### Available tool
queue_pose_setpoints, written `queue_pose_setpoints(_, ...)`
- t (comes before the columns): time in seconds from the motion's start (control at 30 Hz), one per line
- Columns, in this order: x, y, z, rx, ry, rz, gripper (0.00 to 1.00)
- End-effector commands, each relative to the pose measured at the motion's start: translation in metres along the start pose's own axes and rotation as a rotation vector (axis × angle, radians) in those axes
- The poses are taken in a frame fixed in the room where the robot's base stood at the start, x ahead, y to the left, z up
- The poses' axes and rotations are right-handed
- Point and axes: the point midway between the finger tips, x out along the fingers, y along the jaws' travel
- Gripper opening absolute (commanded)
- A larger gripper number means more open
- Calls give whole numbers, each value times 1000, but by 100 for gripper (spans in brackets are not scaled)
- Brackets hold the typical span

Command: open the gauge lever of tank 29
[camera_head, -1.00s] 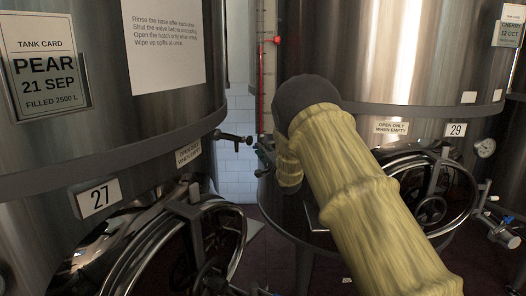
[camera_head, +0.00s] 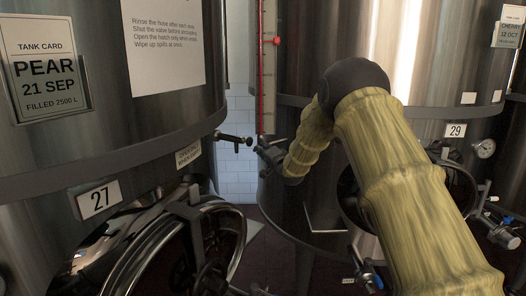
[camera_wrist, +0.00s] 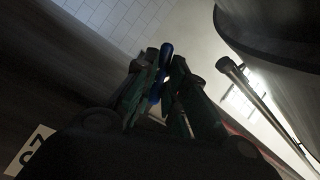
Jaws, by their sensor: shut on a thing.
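My gripper (camera_head: 262,147) is at the foot of this gauge, small and dark in the head view. In the wrist view my gripper (camera_wrist: 160,88) is shut on a slim blue lever (camera_wrist: 166,52), whose blue end shows between the fingers. The rest of the lever is hidden, and its angle is hard to tell.
Tank 27 (camera_head: 40,165) stands close on the left, with a round hatch (camera_head: 225,235) below. A dark-handled tap (camera_head: 235,138) sticks out just left of my gripper. A pale tube (camera_wrist: 235,75) runs right of the fingers. A narrow gap with white tiles (camera_head: 240,180) separates the tanks.

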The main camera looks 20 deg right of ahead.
Motion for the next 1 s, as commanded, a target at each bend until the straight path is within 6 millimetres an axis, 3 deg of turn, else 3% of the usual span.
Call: queue_pose_setpoints(1.0, 2, -6, 1, -860, -187, 358, 0)
